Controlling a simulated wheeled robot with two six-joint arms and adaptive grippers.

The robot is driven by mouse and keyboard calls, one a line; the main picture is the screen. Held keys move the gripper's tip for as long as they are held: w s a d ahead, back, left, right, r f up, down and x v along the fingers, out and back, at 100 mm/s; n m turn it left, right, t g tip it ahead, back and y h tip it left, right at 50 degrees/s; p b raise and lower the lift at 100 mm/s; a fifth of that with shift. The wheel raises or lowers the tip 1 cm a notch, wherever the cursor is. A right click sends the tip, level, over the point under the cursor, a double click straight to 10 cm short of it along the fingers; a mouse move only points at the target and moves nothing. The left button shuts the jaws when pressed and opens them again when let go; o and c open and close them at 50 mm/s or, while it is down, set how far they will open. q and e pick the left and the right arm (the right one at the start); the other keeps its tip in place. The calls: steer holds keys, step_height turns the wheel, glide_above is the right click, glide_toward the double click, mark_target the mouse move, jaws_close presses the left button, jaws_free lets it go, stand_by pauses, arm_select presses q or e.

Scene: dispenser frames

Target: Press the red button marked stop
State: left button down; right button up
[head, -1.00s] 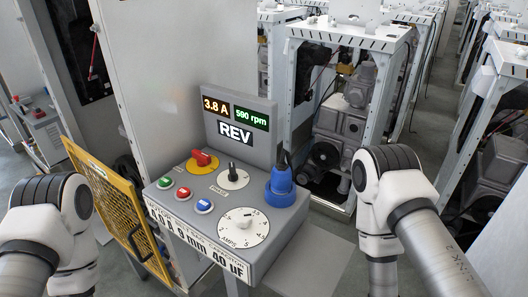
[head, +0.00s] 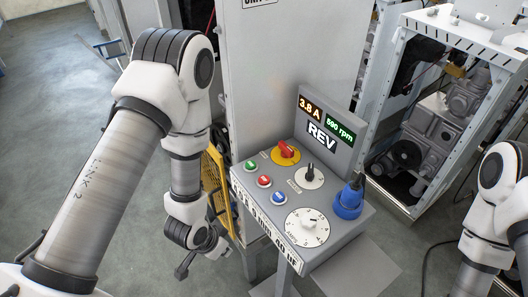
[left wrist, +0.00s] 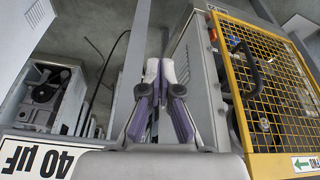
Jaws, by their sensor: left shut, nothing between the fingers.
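The red button (head: 264,181) sits on the sloped top of the grey control box (head: 332,238), between a green button (head: 250,165) and a blue button (head: 279,198). Its marking is too small to read. My left arm hangs to the left of the box, and its gripper (head: 182,268) is low beside the box's front, apart from the button. In the left wrist view the left gripper (left wrist: 160,70) is shut and empty, with purple pads on its fingers. The button is not in that view. My right gripper is out of view.
The box also carries a red selector on yellow (head: 286,150), a black knob (head: 311,174), a white dial (head: 307,225), a blue plug (head: 348,203) and a display (head: 328,125) reading REV. A yellow mesh guard (head: 214,185) stands left of the box. Open floor lies left.

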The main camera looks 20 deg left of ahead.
arm_select(q)
steer(key=w+d+r+m+t+p, duration=0.1)
steer(key=w+r+p, duration=0.2)
steer(key=r, duration=0.3)
steer(key=w+d+r+m+p, duration=0.1)
steer(key=w+r+m+p, duration=0.1)
steer(key=r, duration=0.5)
steer(key=m+t+h, duration=0.2)
steer(key=m, duration=0.1)
glide_toward(263, 180)
steer(key=f, duration=0.2)
steer(key=w+f, duration=0.1)
steer(key=shift+w+d+f, duration=0.1)
steer(key=shift+d+f, duration=0.1)
steer(key=shift+d, duration=0.15)
steer(key=w+d+r+m, duration=0.1)
steer(key=w+r+m, duration=0.1)
steer(key=r, duration=0.2)
steer(key=w+d+r+m+t+h, duration=0.1)
steer(key=r+m, duration=0.1)
steer(key=r, duration=0.2)
steer(key=shift+w+m+p, duration=0.3)
steer(key=shift+w+m, duration=0.1)
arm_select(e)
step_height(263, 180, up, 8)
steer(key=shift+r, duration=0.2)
arm_select(q)
steer(key=shift+d, duration=0.1)
